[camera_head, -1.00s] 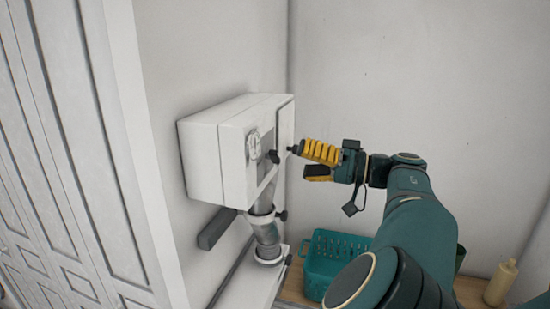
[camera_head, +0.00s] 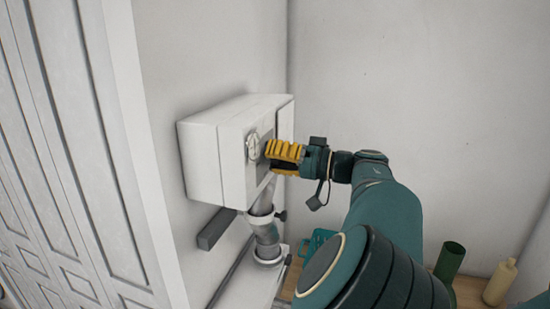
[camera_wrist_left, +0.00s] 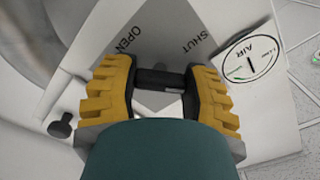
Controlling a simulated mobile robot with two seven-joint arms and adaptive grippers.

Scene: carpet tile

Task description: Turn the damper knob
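The damper knob is a short dark bar (camera_wrist_left: 160,78) on a grey diamond plate (camera_wrist_left: 165,45) marked OPEN and SHUT. The plate is on the front of a white wall box (camera_head: 205,155). My left gripper (camera_head: 268,158) is at the box front, its yellow-ribbed fingers pointing at the plate. In the left wrist view its open fingers (camera_wrist_left: 160,85) stand on either side of the bar, close to its two ends. I cannot tell if they touch it. In the head view the gripper hides the knob. My right gripper is out of view.
A round AIR gauge (camera_wrist_left: 247,58) sits beside the plate. A small black round knob (camera_wrist_left: 60,126) sticks out near the left finger. A metal pipe (camera_head: 266,235) runs below the box. A teal basket (camera_head: 316,242), green cup (camera_head: 450,262) and cream bottle (camera_head: 500,282) stand below.

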